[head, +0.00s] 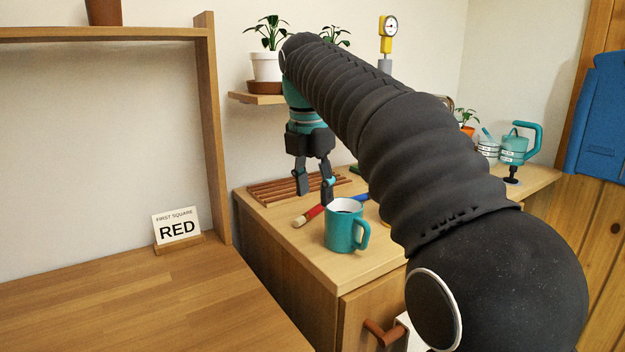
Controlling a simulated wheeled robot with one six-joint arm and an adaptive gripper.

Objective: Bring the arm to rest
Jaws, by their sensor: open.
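My gripper (314,194) hangs at the end of my dark, ribbed arm, pointing down over the wooden cabinet top (285,240). Its two fingers are apart and I see nothing between them. Behind the fingers lies a slatted wooden rack (272,190). A teal mug (343,228) stands upright in front of the gripper, to its right. A brush with a red handle (309,215) lies close to the fingertips; I cannot tell if they touch. A blue item (361,197) beyond the mug is partly hidden. My arm covers much of the right side of the cabinet top.
Potted plants sit on a small shelf (258,98) behind the gripper.

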